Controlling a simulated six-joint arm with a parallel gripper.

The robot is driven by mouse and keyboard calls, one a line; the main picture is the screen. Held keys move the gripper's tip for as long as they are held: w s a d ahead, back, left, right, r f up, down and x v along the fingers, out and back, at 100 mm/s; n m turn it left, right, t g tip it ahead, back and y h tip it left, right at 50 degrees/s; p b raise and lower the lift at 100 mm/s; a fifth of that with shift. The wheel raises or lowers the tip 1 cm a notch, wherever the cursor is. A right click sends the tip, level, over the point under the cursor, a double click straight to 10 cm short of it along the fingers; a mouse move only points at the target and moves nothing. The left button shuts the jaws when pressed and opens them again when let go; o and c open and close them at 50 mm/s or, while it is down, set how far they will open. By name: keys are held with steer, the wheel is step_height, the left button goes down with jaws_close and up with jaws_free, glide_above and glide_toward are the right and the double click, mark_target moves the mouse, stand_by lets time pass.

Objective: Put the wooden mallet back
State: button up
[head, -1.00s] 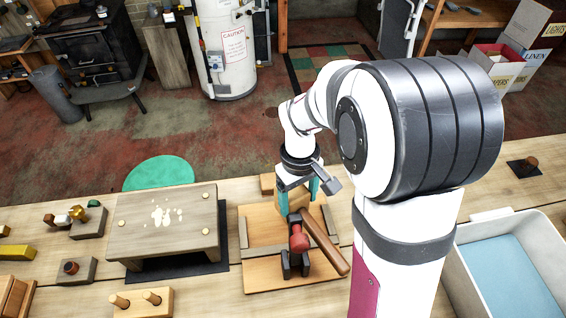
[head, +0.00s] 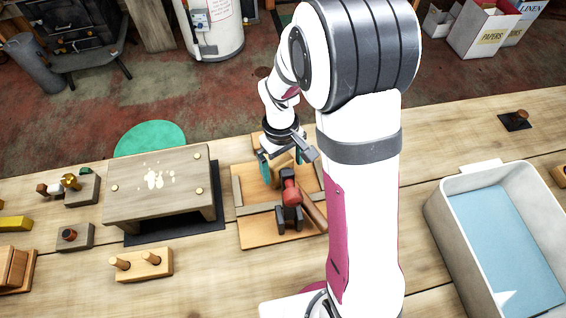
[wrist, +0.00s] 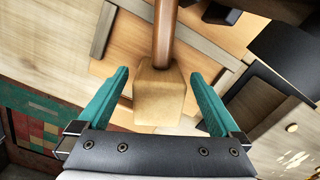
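The wooden mallet lies tilted over a wooden board (head: 256,232). Its brown handle (head: 314,213) points toward the front right in the head view, partly hidden by my arm. In the wrist view its pale block head (wrist: 158,98) sits between my gripper's teal fingers, with the handle (wrist: 165,35) running away from me. My gripper (wrist: 160,75) is open around the head, with a visible gap on each side. In the head view my gripper (head: 280,160) is over the back of the board, and the head is mostly hidden there.
A dark stand with a red part (head: 290,192) is on the board close to the handle. A white-rimmed blue-floored bin (head: 440,218) is right. Bare table lies between board and bin.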

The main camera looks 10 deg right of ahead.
step_height(320, 180, up, 12)
steer(key=s+r+m, duration=0.1)
steer(key=s, duration=0.2)
steer(key=s+r+m, duration=0.1)
steer(key=s+m, duration=0.1)
steer(key=s, duration=0.1)
steer(key=s+r+m, duration=0.1)
steer(key=s, duration=0.2)
steer(key=shift+s+a+r+m+y, duration=0.1)
steer(key=shift+s+r+m+y, duration=0.2)
steer(key=shift+r+y, duration=0.1)
steer(key=s+a+f+m+y, duration=0.1)
steer(key=s+m, duration=0.4)
steer(key=s, duration=0.6)
steer(key=shift+s+m, duration=0.2)
steer(key=shift+m, duration=0.1)
